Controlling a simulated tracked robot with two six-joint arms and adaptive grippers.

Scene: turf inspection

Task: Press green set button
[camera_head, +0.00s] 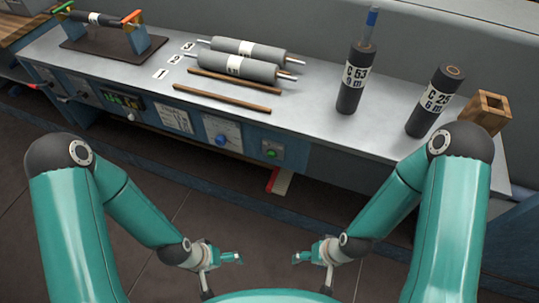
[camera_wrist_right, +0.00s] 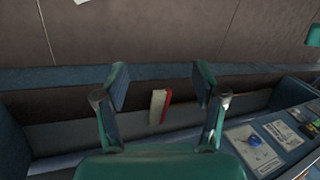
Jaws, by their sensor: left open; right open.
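The green button (camera_head: 270,153) sits on a small panel on the front face of the bench, right of a panel with a blue knob (camera_head: 221,140). My left gripper (camera_head: 240,257) is open and empty, low in front of the bench and below the button. My right gripper (camera_head: 297,258) is open and empty at about the same height, a little to the right. Both are apart from the bench. In the right wrist view its two fingers (camera_wrist_right: 160,85) stand wide apart with nothing between them. The blue knob also shows there (camera_wrist_right: 254,140).
The grey bench top (camera_head: 330,130) holds two grey rollers (camera_head: 248,55), two brown rods (camera_head: 235,90), two upright dark cylinders (camera_head: 354,80) and a wooden box (camera_head: 485,112). A rack with a dark roller (camera_head: 97,19) stands at the left. A red and white piece (camera_head: 279,181) is below the bench.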

